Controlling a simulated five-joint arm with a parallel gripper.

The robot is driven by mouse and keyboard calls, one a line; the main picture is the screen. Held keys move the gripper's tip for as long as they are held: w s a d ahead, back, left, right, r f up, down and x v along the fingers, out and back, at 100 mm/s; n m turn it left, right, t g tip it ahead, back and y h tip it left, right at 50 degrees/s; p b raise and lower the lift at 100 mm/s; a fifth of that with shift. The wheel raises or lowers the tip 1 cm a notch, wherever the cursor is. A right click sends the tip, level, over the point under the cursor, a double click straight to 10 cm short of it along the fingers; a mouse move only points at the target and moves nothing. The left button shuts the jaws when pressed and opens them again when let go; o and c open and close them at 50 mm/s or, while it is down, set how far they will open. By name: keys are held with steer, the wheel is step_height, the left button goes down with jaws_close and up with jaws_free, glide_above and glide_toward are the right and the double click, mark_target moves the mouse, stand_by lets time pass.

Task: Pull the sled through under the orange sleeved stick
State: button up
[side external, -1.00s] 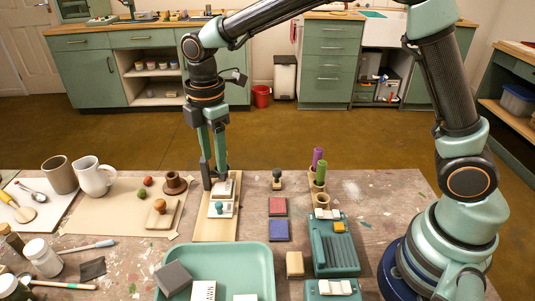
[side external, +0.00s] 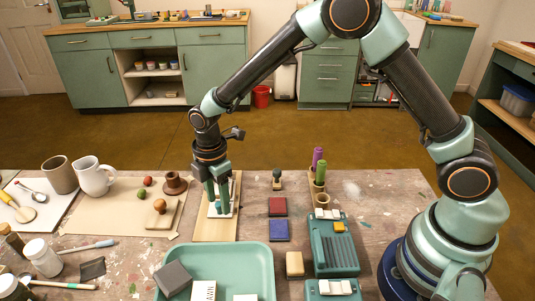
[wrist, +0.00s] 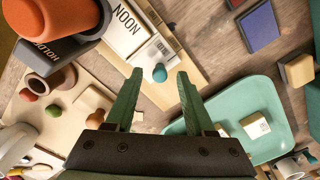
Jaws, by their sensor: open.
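In the wrist view a white block lettered NOON (wrist: 125,32) and a pale slotted piece with a blue knob (wrist: 160,73) sit on a light wooden board (wrist: 183,48); the knobbed piece looks like the sled. In the side external view the board (side external: 214,229) is visible, but my fingers mostly hide the pieces. My gripper (side external: 219,211) is open and points down over the board. In the wrist view the knob shows between the fingertips (wrist: 160,76); contact cannot be told. A large orange cylinder (wrist: 60,22) stands by a dark block lettered HOLDER, close to the camera.
A teal tray (side external: 258,252) lies in front of the board. Red (side external: 278,206) and blue (side external: 278,230) squares lie right of it. A beige sheet (side external: 118,222) with a brown spool (side external: 175,182) lies left. Purple and green sticks (side external: 320,170) stand farther right.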

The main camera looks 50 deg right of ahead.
steer(key=shift+f, duration=0.1)
jaws_close()
stand_by(1.4)
